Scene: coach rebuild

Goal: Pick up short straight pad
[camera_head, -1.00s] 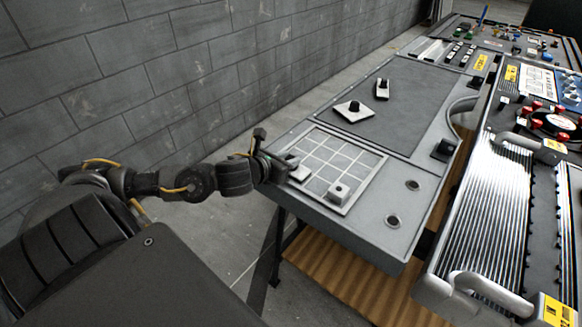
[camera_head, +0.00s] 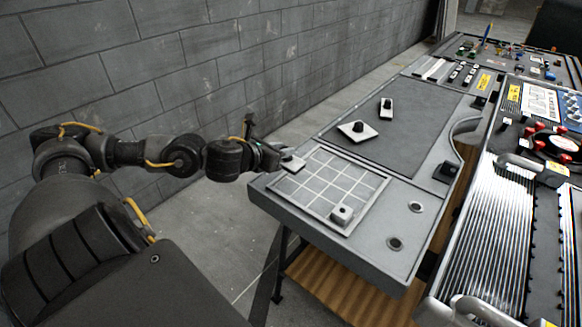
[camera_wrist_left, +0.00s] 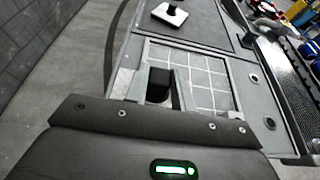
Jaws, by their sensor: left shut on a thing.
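My left gripper (camera_head: 279,157) is shut on a small light pad with a dark knob, the short straight pad (camera_head: 293,164). The pad shows over the left edge of the white grid tray (camera_head: 335,180) and seems raised off it. In the left wrist view the dark knob (camera_wrist_left: 158,90) is between the two fingers (camera_wrist_left: 161,83); most of the pad is hidden there. My right gripper is not in view.
A small block pad (camera_head: 342,214) sits at the tray's near corner. A square pad (camera_head: 357,131) and a narrow pad (camera_head: 386,107), both with dark knobs, lie on the dark mat (camera_head: 410,115). A ribbed metal unit (camera_head: 487,215) stands to the right. A block wall runs behind.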

